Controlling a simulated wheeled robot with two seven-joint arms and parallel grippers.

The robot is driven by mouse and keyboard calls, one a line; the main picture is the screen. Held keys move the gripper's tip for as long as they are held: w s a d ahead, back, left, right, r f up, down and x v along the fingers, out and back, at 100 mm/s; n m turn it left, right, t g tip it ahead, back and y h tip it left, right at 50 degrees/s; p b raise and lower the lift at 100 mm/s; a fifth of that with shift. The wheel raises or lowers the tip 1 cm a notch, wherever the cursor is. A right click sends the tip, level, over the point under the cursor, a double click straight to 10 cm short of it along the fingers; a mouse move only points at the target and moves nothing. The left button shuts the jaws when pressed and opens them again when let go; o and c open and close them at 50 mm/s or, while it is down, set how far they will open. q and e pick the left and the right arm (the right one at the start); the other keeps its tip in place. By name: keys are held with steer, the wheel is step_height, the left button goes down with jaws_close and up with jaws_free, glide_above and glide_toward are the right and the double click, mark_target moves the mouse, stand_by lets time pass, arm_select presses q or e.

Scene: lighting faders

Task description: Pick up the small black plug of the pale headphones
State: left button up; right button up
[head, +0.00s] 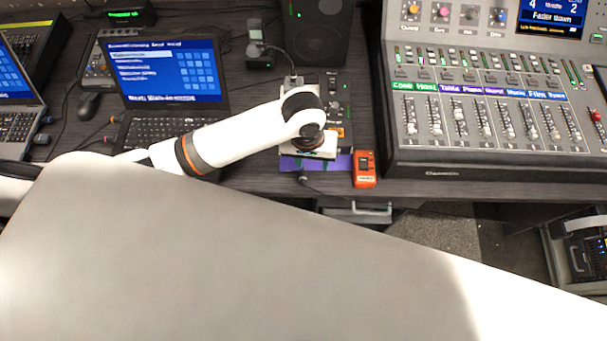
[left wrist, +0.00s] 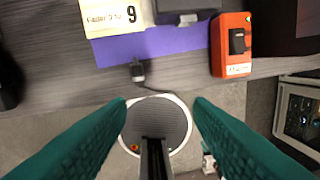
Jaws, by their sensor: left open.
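A small black plug (left wrist: 137,71) lies on the desk near its front edge, with a thin dark cable running off to the right. In the head view a small dark shape at the desk edge (head: 303,177) looks like the same plug. My left gripper (left wrist: 160,102) is open, its two teal fingers spread apart. The plug lies beyond the fingertips, a little left of the middle between them, and nothing is held. I cannot make out the pale headphones clearly. My right gripper is not in view.
A purple strip (left wrist: 150,44) and a pale card marked 9 (left wrist: 112,15) lie behind the plug. An orange box with a black switch (left wrist: 231,45) stands to the right. A laptop (head: 170,75) is left, a fader console (head: 480,100) right.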

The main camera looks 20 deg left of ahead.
arm_select(q)
steer(key=w+a+n+y, duration=0.1)
steer(key=w+a, duration=0.1)
glide_above(303, 174)
steer(key=shift+n, duration=0.3)
step_height(303, 174, down, 7)
steer(key=shift+w+d+r+p, duration=0.1)
steer(key=shift+w+r+p, duration=0.1)
steer(key=shift+p, duration=0.15)
steer(key=shift+s+f, duration=0.1)
steer(key=shift+f, duration=0.55)
step_height(303, 174, down, 4)
steer(key=shift+s+f+p, duration=0.1)
steer(key=shift+f+p, duration=0.05)
steer(key=shift+p, duration=0.3)
jaws_close()
